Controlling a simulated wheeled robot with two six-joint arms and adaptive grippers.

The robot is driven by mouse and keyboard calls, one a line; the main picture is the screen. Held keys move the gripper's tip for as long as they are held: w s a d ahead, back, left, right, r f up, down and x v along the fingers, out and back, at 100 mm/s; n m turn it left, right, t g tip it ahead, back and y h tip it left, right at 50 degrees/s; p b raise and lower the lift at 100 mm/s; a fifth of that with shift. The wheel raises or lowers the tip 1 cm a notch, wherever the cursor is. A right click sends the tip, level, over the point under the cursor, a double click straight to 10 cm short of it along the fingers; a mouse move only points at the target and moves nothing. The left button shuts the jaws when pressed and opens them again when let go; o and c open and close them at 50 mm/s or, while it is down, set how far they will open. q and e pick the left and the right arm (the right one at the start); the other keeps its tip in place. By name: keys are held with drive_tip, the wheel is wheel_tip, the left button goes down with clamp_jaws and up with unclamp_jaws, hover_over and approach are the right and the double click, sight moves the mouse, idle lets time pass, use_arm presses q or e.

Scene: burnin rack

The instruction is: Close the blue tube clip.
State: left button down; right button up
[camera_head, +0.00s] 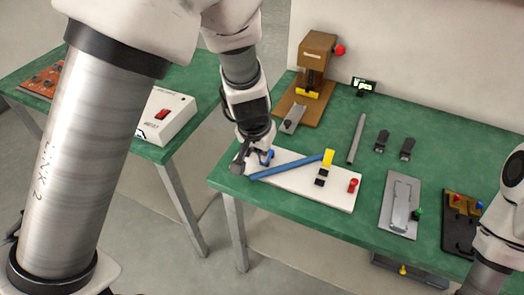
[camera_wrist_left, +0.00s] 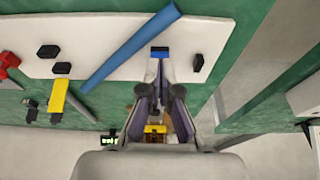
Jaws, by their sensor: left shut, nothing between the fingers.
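The blue tube clip (camera_head: 268,155) stands at the left end of the white board (camera_head: 290,186), beside a blue tube (camera_head: 290,167). In the left wrist view the blue part of the clip (camera_wrist_left: 160,53) shows just ahead of my fingertips, with a dark edge; whether it is raised or pressed down is hard to tell. My left gripper (camera_head: 254,152) is shut and empty, close by the blue clip; I cannot tell if it touches it. It partly hides the clip in the head view. My left fingers also show in the left wrist view (camera_wrist_left: 160,88). My right gripper is not in view.
A yellow clip (camera_head: 327,160) stands up near the tube's right end, and a red clip (camera_head: 353,185) sits at the board's right. A brown press (camera_head: 316,60) stands behind. A grey rod (camera_head: 357,138) and black clamps (camera_head: 382,140) lie on the green table (camera_head: 440,160).

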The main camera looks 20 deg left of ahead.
use_arm(q)
drive_tip(key=s+p+v, duration=0.1)
drive_tip(key=p+v, duration=0.4)
drive_tip(key=v, duration=0.9)
drive_tip(key=s+a+f+g, duration=0.3)
drive_tip(key=s+f+g, duration=0.1)
drive_tip(key=s+f, duration=1.05)
drive_tip(key=s+a+f+g, duration=0.25)
drive_tip(key=s+f, duration=0.95)
drive_tip(key=f, duration=0.6)
drive_tip(key=w+t, duration=0.1)
drive_tip(key=w, duration=0.1)
drive_tip(key=w+t, duration=0.2)
drive_tip(key=w, duration=0.1)
drive_tip(key=shift+w+d+f+n+t, duration=0.1)
drive_tip(key=shift+w+d+n+t, duration=0.2)
drive_tip(key=shift+d+n, duration=0.1)
